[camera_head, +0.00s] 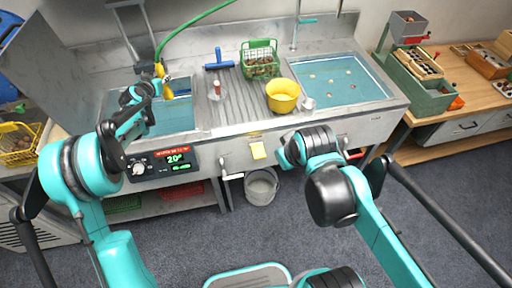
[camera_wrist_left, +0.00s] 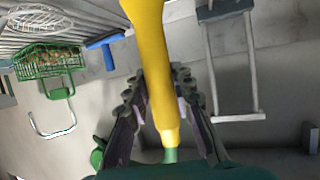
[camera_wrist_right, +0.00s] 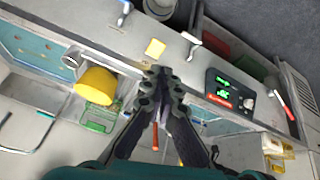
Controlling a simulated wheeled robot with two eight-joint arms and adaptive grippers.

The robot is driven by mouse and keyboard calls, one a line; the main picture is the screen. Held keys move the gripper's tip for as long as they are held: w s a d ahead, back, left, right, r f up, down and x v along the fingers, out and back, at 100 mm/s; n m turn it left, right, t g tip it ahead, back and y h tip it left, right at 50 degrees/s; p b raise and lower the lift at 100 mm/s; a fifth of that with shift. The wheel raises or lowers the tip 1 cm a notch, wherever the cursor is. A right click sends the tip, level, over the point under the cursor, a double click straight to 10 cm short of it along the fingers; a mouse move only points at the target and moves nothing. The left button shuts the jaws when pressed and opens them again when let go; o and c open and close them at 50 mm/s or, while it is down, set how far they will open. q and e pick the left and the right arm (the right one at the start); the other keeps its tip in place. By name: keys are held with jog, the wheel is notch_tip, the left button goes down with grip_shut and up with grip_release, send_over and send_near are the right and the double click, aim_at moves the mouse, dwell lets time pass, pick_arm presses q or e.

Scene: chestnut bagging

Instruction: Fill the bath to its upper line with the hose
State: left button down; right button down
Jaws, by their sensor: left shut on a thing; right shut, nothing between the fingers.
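My left gripper (camera_head: 158,76) is shut on the yellow hose nozzle (camera_head: 167,84), above the left basin. The nozzle fills the middle of the left wrist view (camera_wrist_left: 156,75), between the fingers (camera_wrist_left: 160,105). The green hose (camera_head: 190,25) runs from it up to the right. The left basin (camera_head: 172,112) holds blue water; my left arm hides part of it, and I cannot make out a line. A control panel (camera_head: 163,163) reading 20° is on its front. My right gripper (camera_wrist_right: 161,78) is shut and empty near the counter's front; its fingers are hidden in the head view.
A right basin (camera_head: 330,80) holds water with several chestnuts. Between the basins are a yellow bucket (camera_head: 282,97), a green basket (camera_head: 260,62) and a blue squeegee (camera_head: 219,64). A grey bucket (camera_head: 261,188) stands below the counter. A wooden bench (camera_head: 450,115) is on the right.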

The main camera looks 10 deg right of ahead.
jog(key=w+n+g, duration=0.2)
jog(key=w+n, duration=0.2)
jog(key=w, duration=0.3)
jog(key=n+g, duration=0.4)
jog(key=n, duration=0.7)
send_over(260, 154)
notch_tip(260, 154, down, 11)
jog(key=shift+a+r, duration=0.1)
jog(key=shift+r, duration=0.05)
notch_tip(260, 154, down, 14)
jog(key=shift+r, duration=0.1)
